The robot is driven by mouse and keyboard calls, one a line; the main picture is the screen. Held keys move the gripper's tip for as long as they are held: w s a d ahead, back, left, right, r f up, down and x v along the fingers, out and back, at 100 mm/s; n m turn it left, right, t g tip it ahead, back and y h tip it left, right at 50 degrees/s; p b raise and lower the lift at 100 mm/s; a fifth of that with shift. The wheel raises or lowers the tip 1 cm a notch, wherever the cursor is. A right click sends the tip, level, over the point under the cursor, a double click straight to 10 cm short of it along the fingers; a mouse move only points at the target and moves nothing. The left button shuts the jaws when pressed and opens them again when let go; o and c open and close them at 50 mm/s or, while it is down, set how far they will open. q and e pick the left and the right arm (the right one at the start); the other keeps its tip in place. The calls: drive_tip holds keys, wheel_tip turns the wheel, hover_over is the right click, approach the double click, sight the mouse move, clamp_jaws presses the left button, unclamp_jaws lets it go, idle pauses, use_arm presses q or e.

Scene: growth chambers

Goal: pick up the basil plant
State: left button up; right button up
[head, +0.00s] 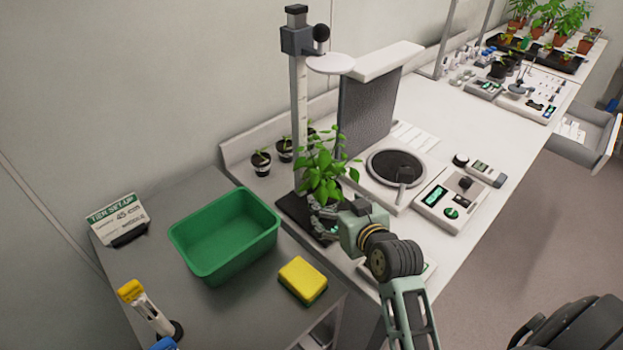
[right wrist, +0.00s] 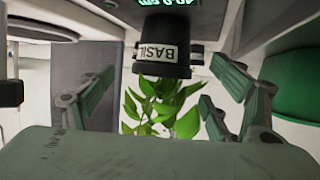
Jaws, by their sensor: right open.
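The basil plant (head: 322,172) is leafy and green. It stands on a dark plate at the foot of a measuring post, near the left end of the white bench. In the right wrist view, which is upside down, its black pot (right wrist: 162,45) has a white "BASIL" label. My right gripper (head: 325,213) is open at the pot, in front of the plant in the head view. In the right wrist view its fingers (right wrist: 163,85) are spread to either side of the plant, with no clear contact. The pot is mostly hidden in the head view. My left gripper is not in view.
The measuring post (head: 299,110) rises right behind the plant. Small seedling pots (head: 261,164) stand to its left. A green tub (head: 225,240) and a yellow sponge (head: 302,280) sit on the grey counter. A round-plated instrument (head: 396,170) stands to the right.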

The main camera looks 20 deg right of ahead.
sight(325, 193)
drive_tip(key=shift+w+r, duration=0.1)
drive_tip(key=shift+w, duration=0.2)
drive_tip(key=p+x, duration=0.1)
drive_tip(key=x, duration=0.1)
drive_tip(key=shift+w+a, duration=0.1)
drive_tip(key=shift+w, duration=0.2)
drive_tip(key=x, duration=0.2)
drive_tip(key=shift+w+f+p, duration=0.2)
drive_tip(key=shift+w+p, duration=0.05)
drive_tip(key=shift+p, duration=0.05)
drive_tip(key=shift+x, duration=0.8)
drive_tip(key=shift+f, duration=0.1)
drive_tip(key=c, duration=1.5)
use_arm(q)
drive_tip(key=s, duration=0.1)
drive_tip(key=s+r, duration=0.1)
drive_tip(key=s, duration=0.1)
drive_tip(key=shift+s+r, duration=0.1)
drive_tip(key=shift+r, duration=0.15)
